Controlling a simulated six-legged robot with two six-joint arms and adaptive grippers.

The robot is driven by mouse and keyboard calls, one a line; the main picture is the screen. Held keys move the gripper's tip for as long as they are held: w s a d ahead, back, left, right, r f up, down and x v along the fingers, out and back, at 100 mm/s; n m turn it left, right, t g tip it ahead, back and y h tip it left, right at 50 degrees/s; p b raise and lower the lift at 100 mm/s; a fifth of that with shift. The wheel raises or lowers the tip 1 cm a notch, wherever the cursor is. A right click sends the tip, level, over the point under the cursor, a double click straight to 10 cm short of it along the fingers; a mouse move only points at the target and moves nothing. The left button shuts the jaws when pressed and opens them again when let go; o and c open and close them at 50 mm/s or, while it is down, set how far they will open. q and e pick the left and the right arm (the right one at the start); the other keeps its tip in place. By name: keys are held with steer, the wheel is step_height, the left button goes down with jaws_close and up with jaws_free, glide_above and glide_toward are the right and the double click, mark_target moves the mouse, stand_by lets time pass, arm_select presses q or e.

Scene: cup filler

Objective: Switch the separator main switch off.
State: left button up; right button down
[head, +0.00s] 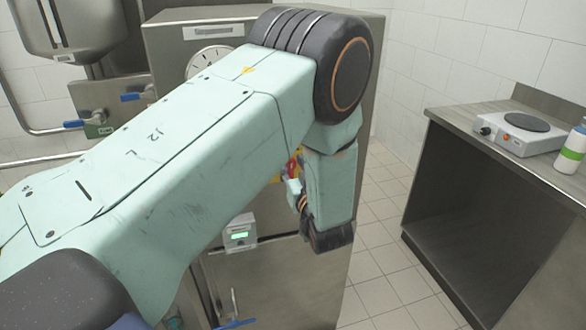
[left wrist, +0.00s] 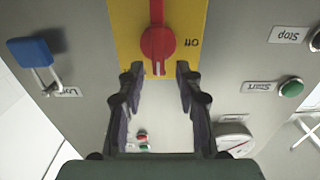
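The separator main switch (left wrist: 158,42) is a red rotary knob on a yellow plate in the left wrist view. Its grip bar stands upright in the picture, with a white mark at the lower end. The "Off" label (left wrist: 195,42) appears upside down to its right. My left gripper (left wrist: 159,73) is open and empty, its two fingertips apart on either side below the knob. I cannot tell whether they touch it. In the head view my left arm hides most of the gripper and cabinet; a bit of yellow and red (head: 294,165) shows behind it. My right gripper is not in view.
In the head view a counter (head: 450,112) with a hot plate (head: 520,132) and bottle (head: 571,150) stands right. Floor between is clear.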

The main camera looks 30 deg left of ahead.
arm_select(q)
steer(key=shift+w+a+f, duration=0.15)
steer(key=shift+w+a, duration=0.2)
steer(key=shift+a, duration=0.15)
steer(key=shift+d+r, duration=0.2)
steer(key=shift+d, duration=0.2)
steer(key=shift+c, duration=0.3)
steer(key=shift+a+f, duration=0.1)
steer(key=shift+a, duration=0.2)
steer(key=c, duration=0.4)
steer(key=shift+d, duration=0.15)
jaws_close()
